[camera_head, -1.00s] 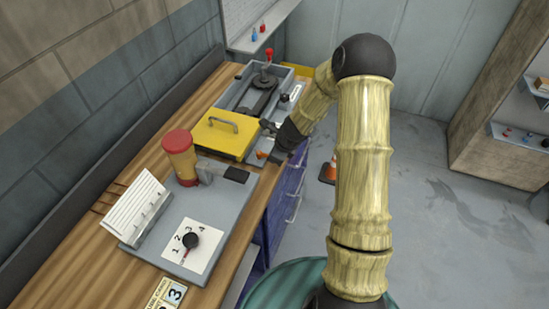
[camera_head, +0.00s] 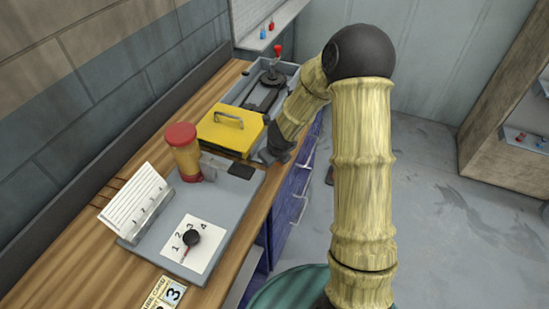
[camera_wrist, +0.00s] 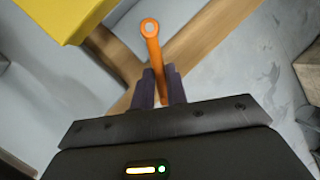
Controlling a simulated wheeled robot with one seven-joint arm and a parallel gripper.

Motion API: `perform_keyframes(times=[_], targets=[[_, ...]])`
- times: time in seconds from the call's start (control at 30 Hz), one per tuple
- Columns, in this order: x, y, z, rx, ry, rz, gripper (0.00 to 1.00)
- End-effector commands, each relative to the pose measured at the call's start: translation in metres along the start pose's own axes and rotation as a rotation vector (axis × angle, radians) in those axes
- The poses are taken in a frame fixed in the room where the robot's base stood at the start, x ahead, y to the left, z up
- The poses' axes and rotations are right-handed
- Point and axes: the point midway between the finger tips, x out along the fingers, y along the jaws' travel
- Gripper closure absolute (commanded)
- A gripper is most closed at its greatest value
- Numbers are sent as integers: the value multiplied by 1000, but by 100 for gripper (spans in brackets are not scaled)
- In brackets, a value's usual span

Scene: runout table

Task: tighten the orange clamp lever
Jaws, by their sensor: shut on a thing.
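The orange clamp lever (camera_wrist: 154,60) shows in the wrist view as a slim bar with a round, pale-centred end at the top. Its lower part runs down between the two dark fingers of my gripper (camera_wrist: 161,78), which are shut on it. In the head view my gripper (camera_head: 272,156) is low at the right edge of the bench, beside the yellow cover, and it hides the lever there. The lever's clamp cannot be made out.
A yellow cover (camera_head: 222,136) with a handle is close left of my gripper. A red-capped jar (camera_head: 184,158) and a dial card (camera_head: 206,234) with a black pointer stand on a grey plate (camera_head: 165,250). A red-knobbed lever (camera_head: 277,51) rises behind. Open floor is at right.

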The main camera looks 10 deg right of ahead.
Motion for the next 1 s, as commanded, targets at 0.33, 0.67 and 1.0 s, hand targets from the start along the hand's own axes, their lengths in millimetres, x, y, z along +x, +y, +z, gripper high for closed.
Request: perform_keyframes(times=[0.33,0.67,1.0], targets=[[-1,2,2,4,-3,5,82],[0,1,0,3,-1,3,64],[-31,0,2,0,-3,2,64]])
